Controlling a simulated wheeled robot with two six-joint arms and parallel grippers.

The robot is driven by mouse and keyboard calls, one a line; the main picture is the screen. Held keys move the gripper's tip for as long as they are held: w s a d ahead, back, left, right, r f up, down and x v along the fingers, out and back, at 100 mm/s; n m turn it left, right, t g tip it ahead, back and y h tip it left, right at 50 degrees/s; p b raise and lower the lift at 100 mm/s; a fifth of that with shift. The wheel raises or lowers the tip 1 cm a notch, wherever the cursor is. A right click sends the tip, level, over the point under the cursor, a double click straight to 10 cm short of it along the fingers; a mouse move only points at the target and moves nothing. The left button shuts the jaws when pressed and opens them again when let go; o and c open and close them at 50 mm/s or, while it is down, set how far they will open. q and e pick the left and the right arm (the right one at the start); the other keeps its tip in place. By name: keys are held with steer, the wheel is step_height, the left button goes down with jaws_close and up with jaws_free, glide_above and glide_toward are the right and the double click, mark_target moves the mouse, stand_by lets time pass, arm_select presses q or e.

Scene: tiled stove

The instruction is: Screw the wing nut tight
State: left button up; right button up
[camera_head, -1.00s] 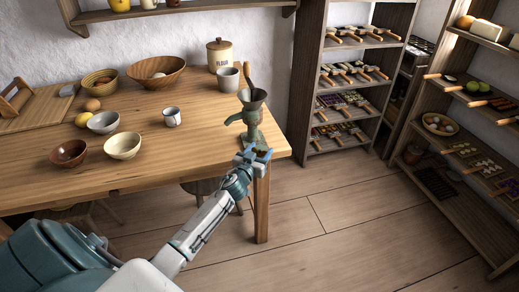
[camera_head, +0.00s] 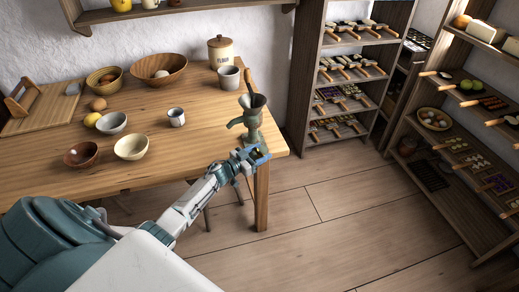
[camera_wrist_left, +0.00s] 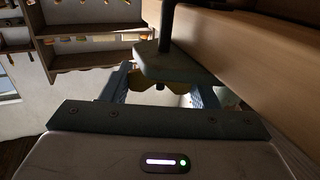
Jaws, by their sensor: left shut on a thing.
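My left gripper (camera_head: 255,155) is below the table corner. In the left wrist view its two blue-grey fingers (camera_wrist_left: 160,90) are on either side of the wing nut, shut on it. My right gripper does not show.
Bowls, a white cup (camera_head: 176,117), a grey mug (camera_head: 229,77) and a flour jar (camera_head: 221,51) stand on the table away from the grinder. A table leg (camera_head: 261,198) is close to my left gripper. Shelves (camera_head: 340,90) stand behind; the floor to the right is clear.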

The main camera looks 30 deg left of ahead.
arm_select(q)
steer(key=shift+m+g+h+b, duration=0.55)
steer(key=shift+m+h, duration=0.25)
steer(key=shift+h, duration=0.3)
steer(key=shift+m+h, duration=0.3)
steer(key=shift+g+h, duration=0.3)
steer(key=shift+g, duration=0.05)
steer(key=o, duration=1)
